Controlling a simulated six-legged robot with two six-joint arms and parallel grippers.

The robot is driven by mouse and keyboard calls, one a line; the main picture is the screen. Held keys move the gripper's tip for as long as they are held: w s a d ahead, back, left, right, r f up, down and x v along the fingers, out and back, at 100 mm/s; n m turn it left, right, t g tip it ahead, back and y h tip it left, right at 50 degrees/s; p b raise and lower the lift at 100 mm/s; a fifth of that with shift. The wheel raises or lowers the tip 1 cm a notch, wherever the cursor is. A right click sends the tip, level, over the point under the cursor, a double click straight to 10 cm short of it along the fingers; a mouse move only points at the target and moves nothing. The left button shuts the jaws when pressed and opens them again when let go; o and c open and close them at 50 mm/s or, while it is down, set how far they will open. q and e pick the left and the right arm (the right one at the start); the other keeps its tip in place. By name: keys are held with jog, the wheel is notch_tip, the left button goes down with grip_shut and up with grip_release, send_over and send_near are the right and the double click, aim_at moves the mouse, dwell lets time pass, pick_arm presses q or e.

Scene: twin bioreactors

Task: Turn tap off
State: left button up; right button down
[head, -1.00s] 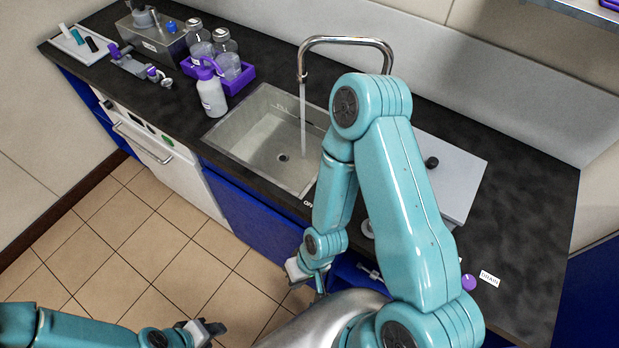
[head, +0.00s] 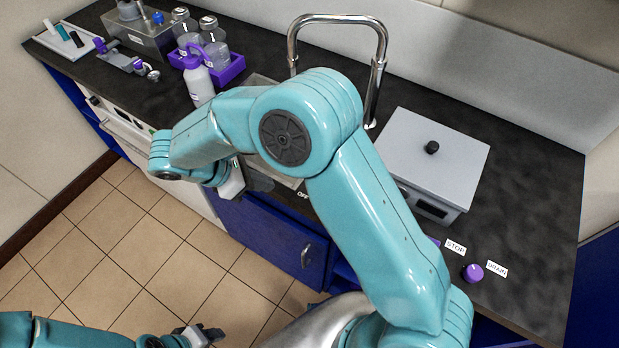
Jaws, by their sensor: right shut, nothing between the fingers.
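The chrome tap (head: 340,19) arches over the sink at the back of the counter. Its outlet end shows at the left, but the water below it is hidden behind my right arm. Only slivers of the sink (head: 262,82) show around the arm. An "OFF" label (head: 303,195) is on the counter's front edge; the tap's control is not visible. My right gripper (head: 233,184) is shut and empty, at the sink's front edge, left of the label and apart from it. My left gripper (head: 204,335) hangs low over the floor, its opening unclear.
A purple-capped bottle (head: 199,84) and a purple tray (head: 231,70) of glass bottles stand left of the sink. A grey lidded box (head: 432,160) stands to the right. A purple knob (head: 472,273) with a label is at the front right. A cabinet handle (head: 306,256) juts below.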

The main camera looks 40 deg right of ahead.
jog(key=shift+w+d+r+h, duration=0.1)
jog(key=shift+w+r+h, duration=0.1)
jog(key=shift+r, duration=0.45)
jog(key=shift+w+r+h, duration=0.2)
jog(key=shift+r, duration=0.4)
jog(key=p+x, duration=0.1)
jog(key=x, duration=0.8)
jog(key=shift+d+f, duration=0.2)
jog(key=shift+d, duration=0.05)
jog(key=d, duration=0.1)
jog(key=d+p, duration=0.1)
jog(key=d, duration=0.1)
jog(key=shift+s+d+f, duration=0.15)
jog(key=shift+s+f, duration=0.05)
jog(key=shift+s, duration=0.15)
jog(key=shift+s+d, duration=0.1)
jog(key=shift+d, duration=0.35)
